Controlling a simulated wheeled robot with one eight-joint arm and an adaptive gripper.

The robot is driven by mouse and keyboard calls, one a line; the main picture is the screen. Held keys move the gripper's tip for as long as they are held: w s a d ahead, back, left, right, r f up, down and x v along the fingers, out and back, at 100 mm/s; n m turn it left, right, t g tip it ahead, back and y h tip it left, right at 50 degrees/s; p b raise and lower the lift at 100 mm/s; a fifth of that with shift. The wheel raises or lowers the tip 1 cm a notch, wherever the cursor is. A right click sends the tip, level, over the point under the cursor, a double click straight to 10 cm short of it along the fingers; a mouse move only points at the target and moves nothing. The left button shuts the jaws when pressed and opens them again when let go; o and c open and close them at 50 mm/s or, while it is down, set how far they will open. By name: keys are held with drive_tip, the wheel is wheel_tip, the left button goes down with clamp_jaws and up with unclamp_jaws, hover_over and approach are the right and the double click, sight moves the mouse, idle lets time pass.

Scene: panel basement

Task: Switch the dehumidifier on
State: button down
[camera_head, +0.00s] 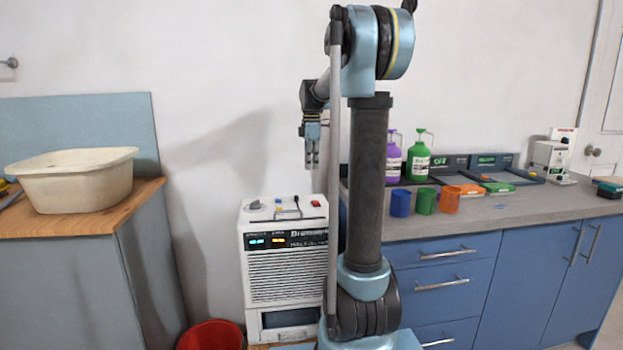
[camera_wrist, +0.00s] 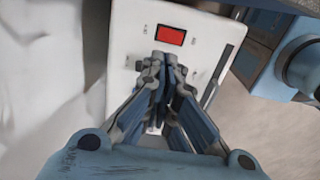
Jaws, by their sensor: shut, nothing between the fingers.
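The dehumidifier (camera_head: 287,262) is a white box with a louvred front, standing on the floor between the two counters. Its black front strip shows small blue and orange lit displays. Its top carries a grey dial, a small lever, and a red rectangular switch (camera_head: 316,203) near the right edge. My gripper (camera_head: 311,166) hangs pointing down above the top, clear of it in the head view. In the wrist view, the shut, empty fingertips (camera_wrist: 165,58) appear just below the red switch (camera_wrist: 170,35). The fingers hide part of the panel. I cannot tell which way the switch is set.
A red bucket (camera_head: 210,335) stands on the floor left of the dehumidifier. A wooden counter at left holds a cream basin (camera_head: 75,178). The blue counter at right holds bottles (camera_head: 418,158), coloured cups (camera_head: 425,201) and trays. A white wall is close behind.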

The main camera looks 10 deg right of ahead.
drive_tip(key=shift+w+r, duration=0.15)
drive_tip(key=shift+r, duration=0.75)
